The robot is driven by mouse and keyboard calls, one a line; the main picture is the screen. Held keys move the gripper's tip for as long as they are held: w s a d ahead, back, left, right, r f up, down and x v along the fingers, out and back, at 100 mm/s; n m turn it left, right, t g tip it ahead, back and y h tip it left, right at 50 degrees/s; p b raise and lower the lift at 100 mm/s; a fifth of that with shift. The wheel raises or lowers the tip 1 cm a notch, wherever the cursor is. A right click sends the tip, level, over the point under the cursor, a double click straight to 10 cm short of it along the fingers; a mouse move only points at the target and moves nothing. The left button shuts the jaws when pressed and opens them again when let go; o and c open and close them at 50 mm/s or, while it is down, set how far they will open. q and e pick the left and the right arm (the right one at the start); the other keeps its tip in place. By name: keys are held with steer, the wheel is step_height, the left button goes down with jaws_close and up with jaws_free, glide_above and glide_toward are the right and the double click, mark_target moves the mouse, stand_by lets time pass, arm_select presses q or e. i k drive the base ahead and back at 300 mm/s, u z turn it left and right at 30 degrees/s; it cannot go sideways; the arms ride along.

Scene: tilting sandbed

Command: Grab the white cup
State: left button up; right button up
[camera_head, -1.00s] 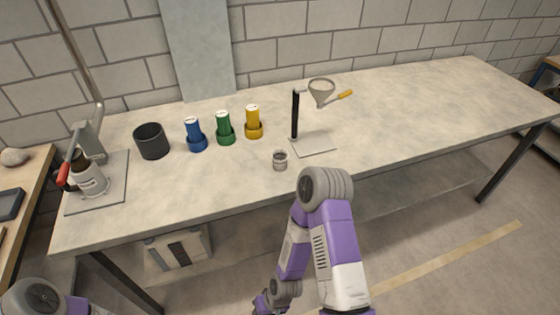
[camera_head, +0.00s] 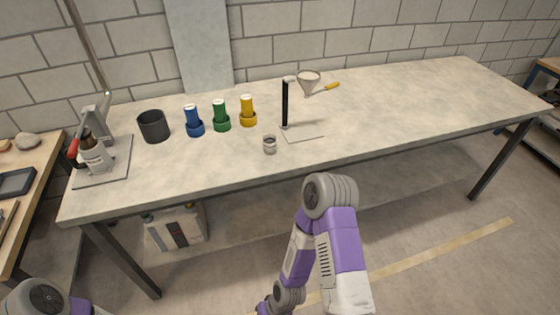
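A small whitish-grey cup (camera_head: 269,145) stands upright on the light grey table (camera_head: 400,115), near its front edge. It is in front of the funnel stand and nothing touches it. My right arm is bent in front of the table at lower centre, to the right of the cup and below the tabletop edge in the picture. Its gripper is not clearly visible. Only a small piece of my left arm shows at the lower left corner, and its gripper is out of view.
A red-handled press (camera_head: 95,155) is far left. The table's right half is clear.

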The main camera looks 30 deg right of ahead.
mark_target(270, 141)
steer(key=k, duration=0.75)
steer(key=z, duration=1.05)
steer(key=i, duration=1.8)
steer(key=u, duration=0.85)
